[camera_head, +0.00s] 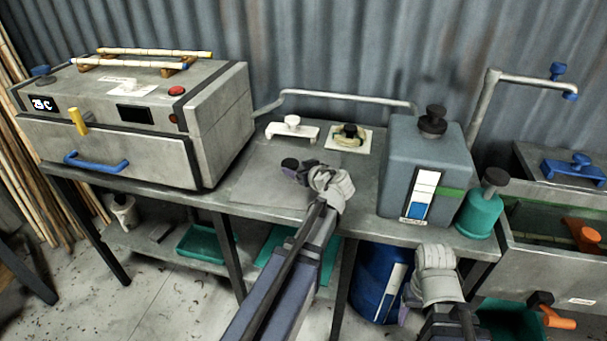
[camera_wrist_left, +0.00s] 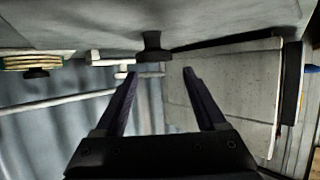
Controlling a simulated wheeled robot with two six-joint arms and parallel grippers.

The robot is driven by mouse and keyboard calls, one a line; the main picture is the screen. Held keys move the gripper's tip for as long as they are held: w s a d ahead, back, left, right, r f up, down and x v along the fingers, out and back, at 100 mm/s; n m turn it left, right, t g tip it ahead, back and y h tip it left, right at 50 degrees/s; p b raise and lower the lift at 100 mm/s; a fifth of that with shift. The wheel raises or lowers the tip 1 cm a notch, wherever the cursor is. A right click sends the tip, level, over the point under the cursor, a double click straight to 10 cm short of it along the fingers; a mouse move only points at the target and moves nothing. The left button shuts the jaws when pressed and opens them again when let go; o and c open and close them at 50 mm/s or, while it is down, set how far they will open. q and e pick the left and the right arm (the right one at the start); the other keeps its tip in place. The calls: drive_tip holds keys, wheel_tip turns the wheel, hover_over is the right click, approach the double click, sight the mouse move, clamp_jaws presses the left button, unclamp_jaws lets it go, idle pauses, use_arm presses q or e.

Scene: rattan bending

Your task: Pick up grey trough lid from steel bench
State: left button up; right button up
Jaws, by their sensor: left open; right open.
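The grey trough lid (camera_head: 262,192) looks like a thin flat plate lying on the steel bench (camera_head: 352,215), right of the grey steamer box. A black knob (camera_wrist_left: 152,47) stands on it in the left wrist view, where the scene appears upside down. My left gripper (camera_head: 291,171) is low over the lid, close to the knob. Its two dark fingers are open and empty in the left wrist view (camera_wrist_left: 160,74), with the knob just past their tips. My right gripper (camera_head: 436,262) is at the bench's front edge; its fingers are hard to make out.
The steamer box (camera_head: 110,150) stands left of the lid. A white handled piece (camera_head: 292,129) and a coil on a card (camera_head: 348,137) lie behind. A grey-blue tank (camera_head: 425,165) and green bottle (camera_head: 482,208) stand right. A trough (camera_head: 545,240) is at far right.

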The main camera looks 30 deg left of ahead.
sight(291, 164)
use_arm(q)
drive_tip(key=shift+o, duration=0.7)
drive_tip(key=shift+w+a+f, duration=0.1)
drive_tip(key=shift+w+f, duration=0.15)
drive_tip(key=shift+w, duration=0.1)
use_arm(e)
drive_tip(key=shift+o, duration=0.2)
drive_tip(key=shift+s+f, duration=0.1)
drive_tip(key=shift+f, duration=0.1)
use_arm(q)
drive_tip(key=shift+o, duration=1.2)
drive_tip(key=shift+b+x, duration=0.5)
drive_tip(key=shift+x, duration=0.3)
drive_tip(key=shift+w+d+b+x, duration=0.15)
drive_tip(key=shift+b+x, duration=0.35)
drive_tip(key=shift+x, duration=0.6)
drive_tip(key=shift+w+d+b+x, duration=0.1)
drive_tip(key=shift+b+x, duration=0.4)
drive_tip(key=shift+x, duration=0.6)
drive_tip(key=shift+w+a+f, duration=0.2)
drive_tip(key=shift+a, duration=0.25)
use_arm(e)
wheel_tip(291, 164, down, 3)
drive_tip(key=shift+d+r, duration=0.1)
drive_tip(key=shift+r, duration=0.05)
use_arm(q)
drive_tip(key=shift+c, duration=0.2)
drive_tip(key=shift+s, duration=0.1)
clamp_jaws()
